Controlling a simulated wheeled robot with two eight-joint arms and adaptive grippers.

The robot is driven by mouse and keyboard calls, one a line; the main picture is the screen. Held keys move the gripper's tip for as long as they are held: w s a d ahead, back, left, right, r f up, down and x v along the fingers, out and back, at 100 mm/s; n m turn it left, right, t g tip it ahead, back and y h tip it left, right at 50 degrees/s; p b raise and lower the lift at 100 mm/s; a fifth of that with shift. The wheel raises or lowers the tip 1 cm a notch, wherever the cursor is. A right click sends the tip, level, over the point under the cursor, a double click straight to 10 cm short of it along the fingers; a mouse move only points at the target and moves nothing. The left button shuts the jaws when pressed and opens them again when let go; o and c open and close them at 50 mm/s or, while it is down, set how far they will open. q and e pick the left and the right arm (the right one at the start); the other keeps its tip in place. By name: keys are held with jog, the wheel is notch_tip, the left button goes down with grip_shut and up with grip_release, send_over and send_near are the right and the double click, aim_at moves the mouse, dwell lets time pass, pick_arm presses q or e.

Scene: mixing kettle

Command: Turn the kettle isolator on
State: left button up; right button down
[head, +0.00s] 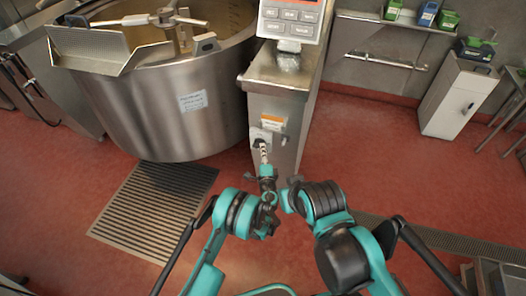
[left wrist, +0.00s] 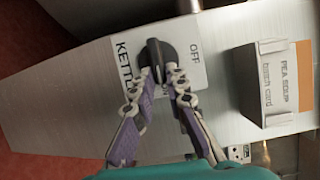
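The kettle isolator is a black rotary knob (left wrist: 157,58) on a white plate with the words KETTLE and OFF, on the steel cabinet's face. In the left wrist view, my left gripper (left wrist: 160,74) has its two fingertips on either side of the knob, converging on it and seemingly closed on its near part. In the head view, my left gripper (head: 264,150) reaches up to the cabinet front and hides most of the knob. My right arm is beside it on the right; its gripper's fingers cannot be made out clearly.
The steel cabinet (head: 262,95) carries a control panel (head: 291,18) on top. An orange-topped batch card holder (left wrist: 277,82) sits beside the isolator. The large mixing kettle (head: 165,105) stands left, a floor grate (head: 155,210) below it.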

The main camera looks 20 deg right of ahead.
pick_arm(q)
jog(key=shift+o, duration=1.2)
